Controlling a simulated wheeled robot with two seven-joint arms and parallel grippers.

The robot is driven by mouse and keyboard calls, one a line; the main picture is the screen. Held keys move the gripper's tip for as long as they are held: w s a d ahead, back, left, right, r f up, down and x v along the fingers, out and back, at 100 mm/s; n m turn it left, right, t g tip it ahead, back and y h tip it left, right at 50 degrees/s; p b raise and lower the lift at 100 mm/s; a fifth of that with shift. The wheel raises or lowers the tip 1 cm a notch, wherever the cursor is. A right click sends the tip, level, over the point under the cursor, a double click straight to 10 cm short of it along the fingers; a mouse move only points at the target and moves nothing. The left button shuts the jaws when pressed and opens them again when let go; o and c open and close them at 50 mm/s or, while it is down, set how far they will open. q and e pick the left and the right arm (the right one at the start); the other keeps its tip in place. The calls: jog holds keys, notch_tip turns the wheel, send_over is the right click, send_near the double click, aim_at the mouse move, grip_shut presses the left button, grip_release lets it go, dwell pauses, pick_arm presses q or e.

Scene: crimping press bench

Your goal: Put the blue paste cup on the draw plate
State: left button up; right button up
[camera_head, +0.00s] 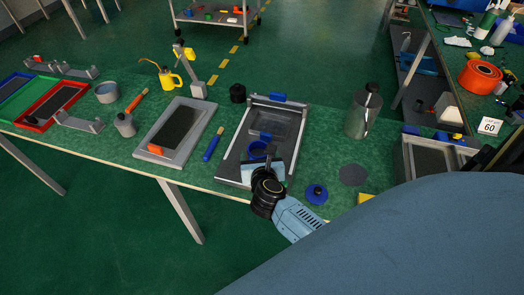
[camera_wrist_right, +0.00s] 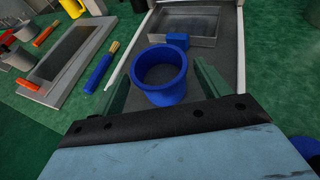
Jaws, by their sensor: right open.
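The blue paste cup (camera_head: 258,150) is upright and open-topped, on the dark bed of a grey framed plate (camera_head: 238,160), which looks like the draw plate. My right gripper (camera_head: 264,165) is over the near end of the plate. Its open fingers (camera_wrist_right: 160,92) are on either side of the cup, with a gap visible; contact cannot be told. The head view partly hides the cup behind the gripper. My left gripper is not in view.
A blue knobbed lid (camera_head: 316,193) and a dark disc (camera_head: 353,174) lie right of the plate. A metal canister (camera_head: 363,112) stands behind them. A blue-handled brush (camera_head: 213,144) and a framed screen (camera_head: 180,130) lie to the left. Green bench shows between them.

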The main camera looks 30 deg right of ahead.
jog(key=v, duration=0.9)
jog(key=shift+s+a+r+p, duration=0.2)
jog(key=shift+s+p, duration=0.1)
jog(key=shift+p, duration=0.05)
jog(key=shift+s+d, duration=0.1)
